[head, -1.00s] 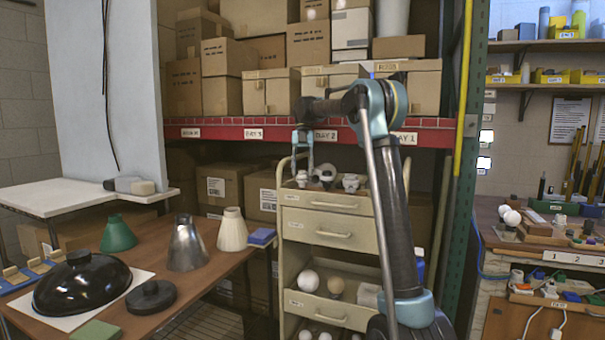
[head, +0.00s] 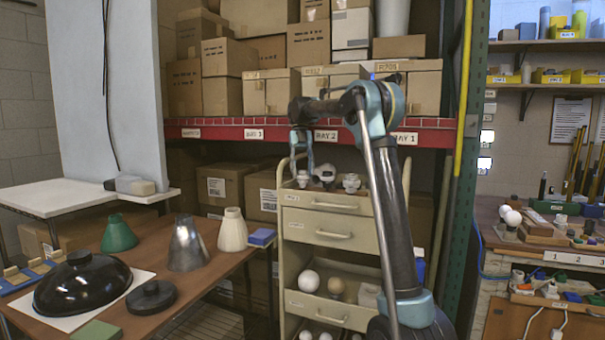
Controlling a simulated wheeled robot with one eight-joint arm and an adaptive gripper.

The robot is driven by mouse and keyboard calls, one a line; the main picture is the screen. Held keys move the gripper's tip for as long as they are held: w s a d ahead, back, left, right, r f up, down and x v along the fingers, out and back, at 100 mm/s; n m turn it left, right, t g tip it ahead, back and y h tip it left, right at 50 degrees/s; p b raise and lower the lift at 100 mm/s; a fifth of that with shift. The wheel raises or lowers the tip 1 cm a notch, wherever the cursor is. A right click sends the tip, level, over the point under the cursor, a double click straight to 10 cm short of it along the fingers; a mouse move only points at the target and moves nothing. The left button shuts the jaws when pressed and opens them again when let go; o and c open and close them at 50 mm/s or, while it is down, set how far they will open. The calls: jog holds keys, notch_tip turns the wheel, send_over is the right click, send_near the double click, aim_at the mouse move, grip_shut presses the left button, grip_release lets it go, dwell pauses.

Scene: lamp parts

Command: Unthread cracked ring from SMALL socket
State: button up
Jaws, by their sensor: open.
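My gripper (head: 302,172) is open and points down over the left end of the top of the cream drawer cart (head: 327,203). Several small white socket parts stand on the cart top. A white part (head: 324,172) with a dark spot is just right of my gripper, and another white socket part (head: 351,183) stands farther right. A small pale part (head: 303,179) shows at the fingertips; I cannot tell whether the fingers touch it. Which part is the small socket, and where the cracked ring is, is too small to tell.
Round bulbs (head: 308,281) lie in the cart's open lower tray. A red shelf beam (head: 260,130) with boxes above runs behind my arm. The wooden table (head: 195,285) at left holds a black dome shade (head: 80,285) and cone shades. A green rack post (head: 465,170) stands at right.

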jog(key=m+y, duration=0.1)
jog(key=m, duration=0.2)
jog(key=m+y, duration=0.1)
jog(key=m, duration=0.3)
jog(key=shift+s+d+y, duration=0.1)
jog(key=shift+d+y, duration=0.1)
jog(key=shift+y, duration=0.2)
jog(key=m+y, duration=0.1)
jog(key=m, duration=0.2)
jog(key=shift+s+d+t, duration=0.1)
jog(key=shift+t, duration=0.3)
jog(key=m+t+y, duration=0.1)
jog(key=m, duration=0.2)
jog(key=shift+m, duration=0.3)
jog(key=shift+d, duration=0.1)
jog(key=c, duration=1)
jog(key=n, duration=0.2)
jog(key=n+g+h, duration=0.1)
jog(key=n, duration=0.2)
jog(key=shift+a+h, duration=0.2)
jog(key=shift+h, duration=0.1)
jog(key=shift+c, duration=0.2)
jog(key=shift+n+g+h, duration=0.3)
jog(key=shift+n, duration=0.6)
